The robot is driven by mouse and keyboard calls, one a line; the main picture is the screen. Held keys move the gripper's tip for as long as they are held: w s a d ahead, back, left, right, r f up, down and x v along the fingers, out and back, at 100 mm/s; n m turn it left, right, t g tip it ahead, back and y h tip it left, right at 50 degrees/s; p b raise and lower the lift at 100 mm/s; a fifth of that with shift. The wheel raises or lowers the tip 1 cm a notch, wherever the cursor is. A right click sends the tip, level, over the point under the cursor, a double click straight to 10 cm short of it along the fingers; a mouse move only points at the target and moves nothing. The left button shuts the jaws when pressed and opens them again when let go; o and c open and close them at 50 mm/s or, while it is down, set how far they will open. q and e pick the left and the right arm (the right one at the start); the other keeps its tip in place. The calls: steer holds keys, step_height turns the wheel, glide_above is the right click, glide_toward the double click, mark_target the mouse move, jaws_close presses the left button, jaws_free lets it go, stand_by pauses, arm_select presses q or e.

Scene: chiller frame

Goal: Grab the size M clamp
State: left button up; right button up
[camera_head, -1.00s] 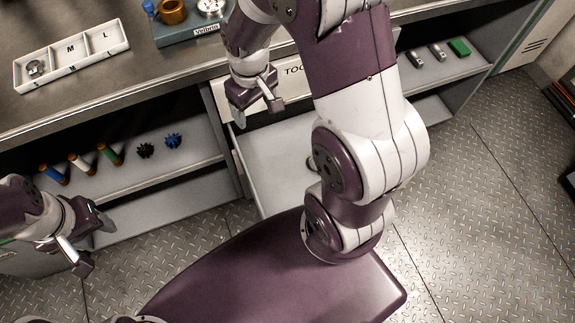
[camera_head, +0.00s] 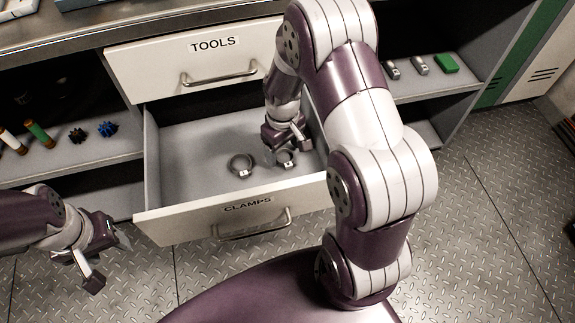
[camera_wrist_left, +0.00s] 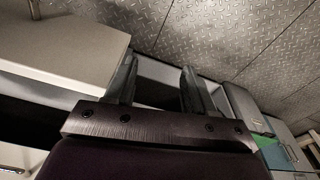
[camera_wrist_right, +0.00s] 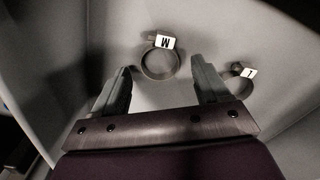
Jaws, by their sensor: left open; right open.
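The size M clamp (camera_wrist_right: 158,63) is a metal ring with a white "M" tag, lying on the grey floor of the open CLAMPS drawer (camera_head: 180,232). In the right wrist view it lies ahead of the gap between my fingers. In the head view it seems to be the ring (camera_head: 286,159) right by my right gripper (camera_head: 286,141), partly covered. My right gripper is open and empty, reaching down into the drawer. A clamp tagged "L" (camera_wrist_right: 240,78) lies beside it, partly behind a finger; it also shows in the head view (camera_head: 240,164). My left gripper (camera_head: 107,261) is open and empty, outside the drawer.
The shut TOOLS drawer (camera_head: 150,68) is above the open one. Shelves hold dark gears (camera_head: 107,129) and handled items on the left, and a green block (camera_head: 446,63) on the right. The drawer's walls surround the clamps. Floor in front is metal plate.

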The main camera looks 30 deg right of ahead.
steer(key=shift+f, duration=0.7)
steer(key=shift+r, duration=0.1)
steer(key=c, duration=1.1)
